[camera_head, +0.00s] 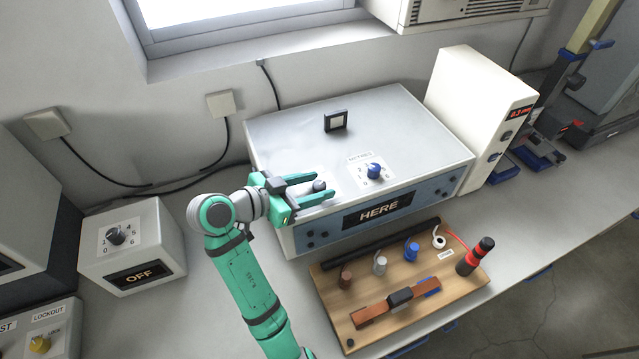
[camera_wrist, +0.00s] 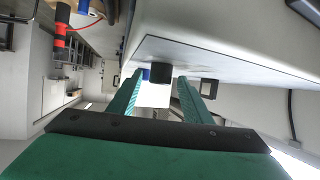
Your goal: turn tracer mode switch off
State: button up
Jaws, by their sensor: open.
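My gripper (camera_head: 322,186) is open above the left part of the top of a large grey instrument box (camera_head: 275,143). A dark knob (camera_head: 319,185) stands on the box top between its two fingers, and the knob also shows between the fingers in the wrist view (camera_wrist: 161,73). I cannot tell whether the fingers touch it. Its label is mostly hidden by the gripper, so I cannot read whether it is the tracer mode switch. The front display (camera_head: 378,209) of the box reads "HERE".
A blue knob (camera_head: 374,170) labelled METRES is right of my gripper, and a dark square frame (camera_head: 335,121) stands behind. A box (camera_head: 160,232) reading "OFF" is at the left. A wooden board (camera_head: 440,285) with cable samples lies in front, and a white unit (camera_head: 470,95) stands right.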

jog(key=shift+x, duration=0.8)
jog(key=shift+a+f, duration=0.1)
jog(key=c, duration=1.1)
jog(key=shift+o, duration=0.2)
